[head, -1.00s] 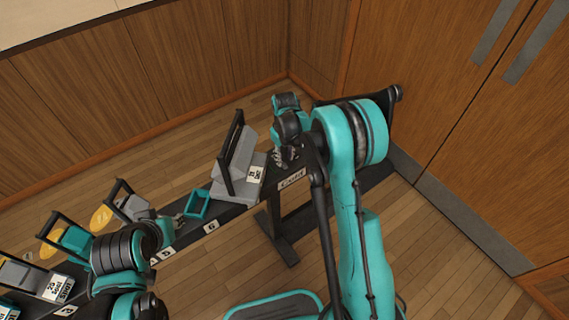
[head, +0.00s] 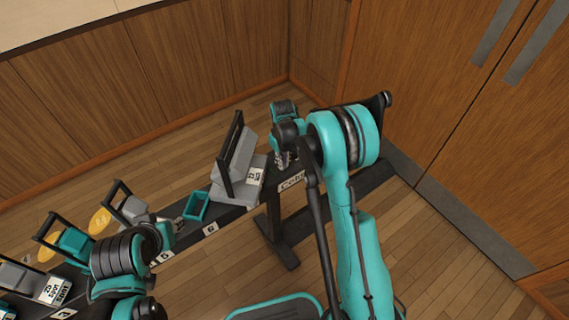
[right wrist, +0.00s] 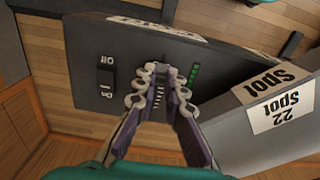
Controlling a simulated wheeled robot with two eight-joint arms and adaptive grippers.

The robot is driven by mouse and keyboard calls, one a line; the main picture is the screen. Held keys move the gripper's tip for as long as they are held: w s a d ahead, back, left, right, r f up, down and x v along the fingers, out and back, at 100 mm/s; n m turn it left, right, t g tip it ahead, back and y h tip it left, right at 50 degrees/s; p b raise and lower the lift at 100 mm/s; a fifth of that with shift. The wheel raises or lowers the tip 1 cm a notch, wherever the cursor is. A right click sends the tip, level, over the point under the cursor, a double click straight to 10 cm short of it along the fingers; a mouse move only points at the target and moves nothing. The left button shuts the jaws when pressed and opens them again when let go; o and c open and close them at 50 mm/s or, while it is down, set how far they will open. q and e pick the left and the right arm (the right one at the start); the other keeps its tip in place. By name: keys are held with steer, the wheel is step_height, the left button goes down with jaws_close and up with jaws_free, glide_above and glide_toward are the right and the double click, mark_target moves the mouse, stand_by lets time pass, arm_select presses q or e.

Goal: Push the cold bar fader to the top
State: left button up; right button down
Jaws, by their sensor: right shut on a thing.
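The cold bar control panel (right wrist: 85,60) is dark, with a rocker switch (right wrist: 106,78), white scale marks (right wrist: 158,97) and a green light strip (right wrist: 194,76). Its white label (head: 292,182) begins "Cold" in the head view. My right gripper (right wrist: 158,76) is over the panel between the switch and the green strip, shut on the cold bar fader. The fader cap is hidden by the fingers. In the head view my right gripper (head: 283,160) is at the far right part of the rail. My left gripper (head: 164,232) is by the rail further left; its fingers are unclear.
A grey block labelled "22 Spot" (right wrist: 285,105) stands close beside the panel; in the head view this block (head: 238,175) has a black handle. A teal open box (head: 195,205) and other handled units line the rail to the left. Wooden walls stand behind.

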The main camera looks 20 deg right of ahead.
mark_target(273, 156)
steer(key=w, duration=0.2)
steer(key=w+a, duration=0.1)
steer(key=w, duration=0.1)
steer(key=w+a, duration=0.1)
steer(key=w, duration=0.1)
steer(key=c, duration=1.6)
jaws_free()
steer(key=shift+w+a, duration=0.1)
step_height(273, 156, up, 12)
